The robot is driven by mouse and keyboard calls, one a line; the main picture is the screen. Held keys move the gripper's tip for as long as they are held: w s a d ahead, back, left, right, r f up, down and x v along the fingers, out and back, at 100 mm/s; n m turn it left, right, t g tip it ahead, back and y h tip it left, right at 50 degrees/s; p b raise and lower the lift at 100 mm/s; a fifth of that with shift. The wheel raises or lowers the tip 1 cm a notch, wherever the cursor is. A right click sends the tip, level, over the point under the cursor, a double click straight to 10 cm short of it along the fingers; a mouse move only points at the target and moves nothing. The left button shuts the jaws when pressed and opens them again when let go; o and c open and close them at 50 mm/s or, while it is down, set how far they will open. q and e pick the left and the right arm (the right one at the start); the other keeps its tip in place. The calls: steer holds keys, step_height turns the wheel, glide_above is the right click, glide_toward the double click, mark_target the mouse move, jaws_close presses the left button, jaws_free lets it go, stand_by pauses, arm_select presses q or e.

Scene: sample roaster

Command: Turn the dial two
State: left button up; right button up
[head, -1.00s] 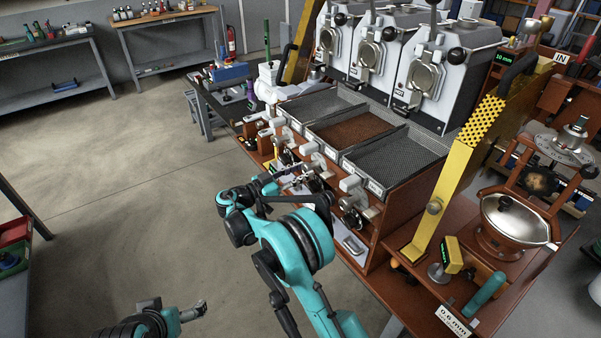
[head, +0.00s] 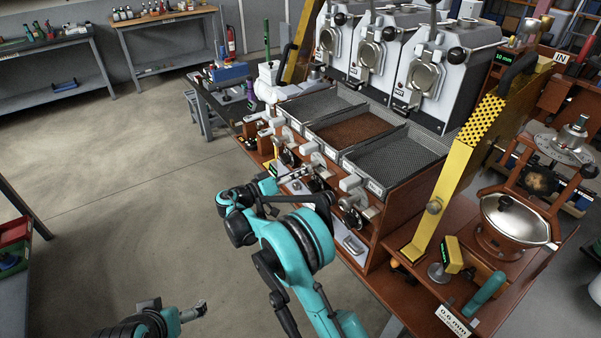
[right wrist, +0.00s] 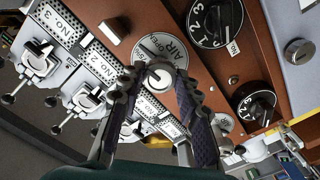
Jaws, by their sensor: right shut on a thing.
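In the right wrist view, a round silver dial (right wrist: 146,49) marked AIR sits on the brown panel, with a pale knob (right wrist: 159,75) at its middle. My right gripper (right wrist: 160,73) is shut on this knob, with one dark finger on each side. The fingers hide part of the dial face. In the head view my right gripper (head: 290,177) is at the front of the roaster bench, small and partly hidden by its arm. My left gripper (head: 200,306) is low at the left, over the floor and away from the bench; its jaws are too small to read.
Two black numbered dials (right wrist: 214,20) (right wrist: 255,105) are on the same panel, right of the gripper. Lever units with number plates (right wrist: 58,24) line the left side. Mesh trays (head: 408,158) and a yellow perforated chute (head: 450,170) stand above and right.

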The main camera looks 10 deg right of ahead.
steer(key=shift+w+r+m, duration=0.1)
steer(key=shift+w+m, duration=0.05)
steer(key=shift+m, duration=15.85)
steer(key=o, duration=1.2)
